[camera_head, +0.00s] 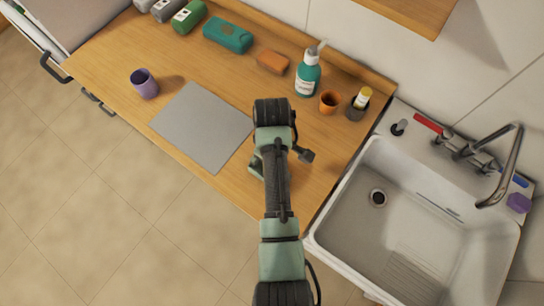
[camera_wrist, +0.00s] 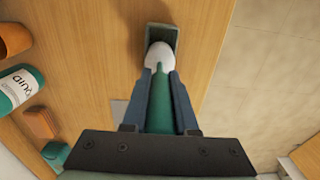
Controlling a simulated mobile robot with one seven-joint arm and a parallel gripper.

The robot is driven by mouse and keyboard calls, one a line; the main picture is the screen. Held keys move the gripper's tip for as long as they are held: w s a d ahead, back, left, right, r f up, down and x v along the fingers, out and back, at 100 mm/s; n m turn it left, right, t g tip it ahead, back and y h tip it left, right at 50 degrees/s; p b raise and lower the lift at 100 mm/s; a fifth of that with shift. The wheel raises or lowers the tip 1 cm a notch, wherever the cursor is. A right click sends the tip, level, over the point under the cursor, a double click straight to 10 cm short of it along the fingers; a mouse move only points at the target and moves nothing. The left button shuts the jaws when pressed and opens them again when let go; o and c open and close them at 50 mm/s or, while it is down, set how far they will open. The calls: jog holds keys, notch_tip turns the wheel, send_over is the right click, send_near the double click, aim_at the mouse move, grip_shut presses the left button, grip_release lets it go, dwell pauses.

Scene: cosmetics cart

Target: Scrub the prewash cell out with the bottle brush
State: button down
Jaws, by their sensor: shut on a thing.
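In the wrist view my gripper (camera_wrist: 161,76) is shut on the green handle of the bottle brush (camera_wrist: 159,112). The brush's rounded white head points away from me, between and beyond the fingertips. A small dark grey-green open box, seemingly the prewash cell (camera_wrist: 175,35), stands on the wooden top just beyond. The white head overlaps its near side; I cannot tell how deep it sits inside or whether it touches the walls. In the head view my arm hides the brush and most of this spot.
A grey mat (camera_head: 203,125) and purple cup (camera_head: 145,83) lie left of my arm. An orange block (camera_head: 273,62), pump bottle (camera_head: 307,77), orange cup (camera_head: 329,102) and dark cup (camera_head: 355,112) line the back. The sink (camera_head: 400,245) with its tap (camera_head: 508,160) is at right.

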jog(key=shift+f+b, duration=0.45)
jog(key=shift+f, duration=0.3)
dwell(0.4)
